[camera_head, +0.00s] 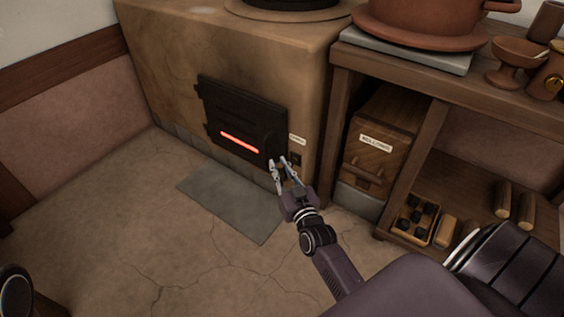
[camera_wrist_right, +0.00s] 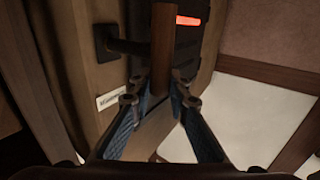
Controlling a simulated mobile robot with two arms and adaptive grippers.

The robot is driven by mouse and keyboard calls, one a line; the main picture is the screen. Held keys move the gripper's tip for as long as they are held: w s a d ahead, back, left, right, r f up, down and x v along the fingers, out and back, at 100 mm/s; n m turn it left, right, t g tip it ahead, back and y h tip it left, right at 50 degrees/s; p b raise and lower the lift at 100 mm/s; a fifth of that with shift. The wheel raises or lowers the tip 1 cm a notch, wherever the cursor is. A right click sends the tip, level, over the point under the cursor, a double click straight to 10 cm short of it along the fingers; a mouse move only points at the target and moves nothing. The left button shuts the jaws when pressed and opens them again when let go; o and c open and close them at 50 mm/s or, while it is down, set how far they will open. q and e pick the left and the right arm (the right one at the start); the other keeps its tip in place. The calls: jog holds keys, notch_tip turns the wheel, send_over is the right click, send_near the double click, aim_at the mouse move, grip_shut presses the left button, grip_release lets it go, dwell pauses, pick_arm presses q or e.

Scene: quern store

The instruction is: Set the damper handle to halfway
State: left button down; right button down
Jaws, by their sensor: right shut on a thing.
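The damper handle is a brown wooden grip (camera_wrist_right: 164,40) on a dark arm from a black plate (camera_wrist_right: 106,42). In the wrist view the grip runs up and down the picture, beside the stove door. My right gripper (camera_wrist_right: 157,92) is shut on the lower part of the grip. In the head view my right gripper (camera_head: 278,162) is at the stove's lower right, and its fingers mostly hide the handle. A small pale label (camera_head: 297,140) is above the plate; its text is too small to read surely. My left gripper is not in view.
The tan stove (camera_head: 225,60) has a black door (camera_head: 240,108) with a glowing red slot (camera_head: 239,142). A grey floor plate (camera_head: 225,198) lies in front. A wooden shelf unit (camera_head: 335,130) stands right of the stove, with a drawer box (camera_head: 385,125). Cracked floor to the left is clear.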

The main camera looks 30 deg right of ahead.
jog(key=c, duration=1.8)
grip_release()
jog(key=s, duration=0.4)
jog(key=s+a, duration=0.1)
jog(key=s, duration=0.3)
jog(key=s+a, duration=0.1)
jog(key=s, duration=0.2)
jog(key=shift+s+a, duration=0.15)
jog(key=shift+s, duration=0.25)
